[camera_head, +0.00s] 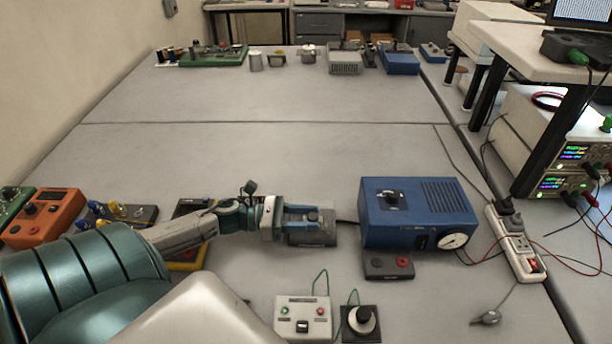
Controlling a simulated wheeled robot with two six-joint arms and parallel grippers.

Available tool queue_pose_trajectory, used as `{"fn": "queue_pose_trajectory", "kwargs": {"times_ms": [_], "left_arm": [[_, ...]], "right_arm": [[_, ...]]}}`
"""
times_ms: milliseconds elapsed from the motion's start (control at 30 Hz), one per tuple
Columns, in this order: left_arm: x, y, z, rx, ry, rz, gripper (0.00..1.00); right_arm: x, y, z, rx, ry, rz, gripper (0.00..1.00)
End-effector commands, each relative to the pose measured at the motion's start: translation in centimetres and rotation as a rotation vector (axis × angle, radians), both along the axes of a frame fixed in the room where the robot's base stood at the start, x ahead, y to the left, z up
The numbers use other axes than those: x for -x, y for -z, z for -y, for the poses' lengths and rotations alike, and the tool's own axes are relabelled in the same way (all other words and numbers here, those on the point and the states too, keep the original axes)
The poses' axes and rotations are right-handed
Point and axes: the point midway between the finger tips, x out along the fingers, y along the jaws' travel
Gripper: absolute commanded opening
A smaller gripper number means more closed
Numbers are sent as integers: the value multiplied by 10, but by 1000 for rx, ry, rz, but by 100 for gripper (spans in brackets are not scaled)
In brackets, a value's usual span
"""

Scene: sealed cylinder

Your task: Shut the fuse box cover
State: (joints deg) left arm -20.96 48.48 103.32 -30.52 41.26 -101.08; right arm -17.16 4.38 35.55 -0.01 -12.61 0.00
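My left gripper (318,215) reaches in from the left over a small dark grey box (318,240), just left of the blue box. Its two blue fingers look apart, with nothing clearly held between them. The grey box may be the fuse box, but the fingers hide much of its top, so I cannot tell how its cover stands or whether the fingers touch it. My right gripper is out of view.
A blue box (425,208) with a knob and gauge stands at the right. A white switch box (303,318) and a round-knob unit (361,322) are in front. A power strip (516,243) lies further right. The table middle is clear.

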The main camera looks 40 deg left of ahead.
Motion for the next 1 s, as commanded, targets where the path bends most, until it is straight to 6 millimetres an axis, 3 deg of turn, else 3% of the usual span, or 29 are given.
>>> {"fn": "queue_pose_trajectory", "kwargs": {"times_ms": [367,633,1000], "left_arm": [[0,-3,0,-2,0,1,45],[1,-36,1,-5,5,-1,45],[72,-45,55,4,1,-6,45]], "right_arm": [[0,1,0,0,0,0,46],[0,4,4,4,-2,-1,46],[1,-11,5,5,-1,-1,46]]}}
